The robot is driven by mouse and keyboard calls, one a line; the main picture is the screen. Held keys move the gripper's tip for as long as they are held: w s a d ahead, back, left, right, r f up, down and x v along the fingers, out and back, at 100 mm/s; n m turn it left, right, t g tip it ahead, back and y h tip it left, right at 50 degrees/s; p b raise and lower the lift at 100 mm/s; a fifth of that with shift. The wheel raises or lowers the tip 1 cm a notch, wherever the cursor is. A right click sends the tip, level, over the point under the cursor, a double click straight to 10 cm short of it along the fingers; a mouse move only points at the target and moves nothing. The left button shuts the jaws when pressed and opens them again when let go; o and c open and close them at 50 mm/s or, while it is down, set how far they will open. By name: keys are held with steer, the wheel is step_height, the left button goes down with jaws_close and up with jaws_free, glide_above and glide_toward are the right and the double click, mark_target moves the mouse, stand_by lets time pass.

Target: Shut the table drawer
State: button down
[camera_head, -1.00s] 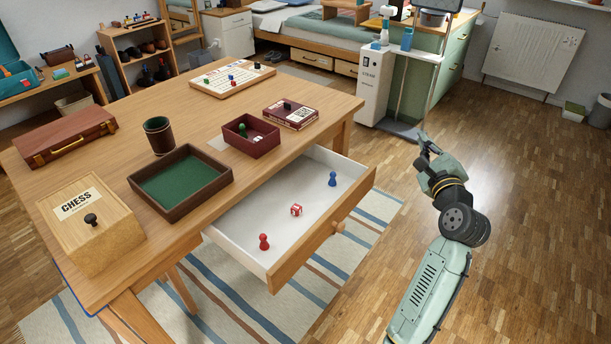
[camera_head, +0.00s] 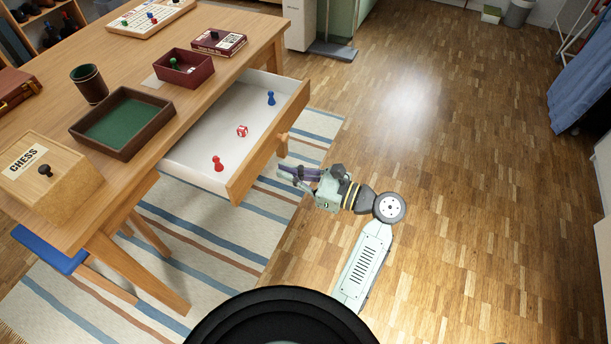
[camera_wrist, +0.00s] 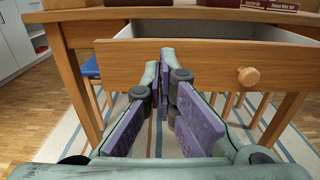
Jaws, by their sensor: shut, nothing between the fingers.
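The table drawer (camera_head: 262,150) is pulled out from the wooden table (camera_head: 140,45). A red pawn (camera_head: 218,164), a red-and-white die (camera_head: 242,131) and a blue pawn (camera_head: 271,98) lie or stand inside it. In the wrist view the drawer front (camera_wrist: 200,64) spans the picture, with a round wooden knob (camera_wrist: 248,77) right of my fingers. My gripper (camera_head: 284,171) is shut and empty, pointing at the drawer front from the outside. It also shows in the wrist view (camera_wrist: 165,62), its tips overlapping the drawer front. I cannot tell if they touch it.
A green-lined tray (camera_head: 160,127), a chess box (camera_head: 80,190), a dark cup (camera_head: 90,84) and a dark red box (camera_head: 207,68) stand on the tabletop. A blue stool seat (camera_head: 45,250) is below. Floor to the right is clear.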

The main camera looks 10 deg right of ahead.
mark_target(253, 160)
steer(key=p+x, duration=0.1)
steer(key=x, duration=0.5)
steer(key=shift+w+a, duration=0.15)
steer(key=shift+w, duration=0.1)
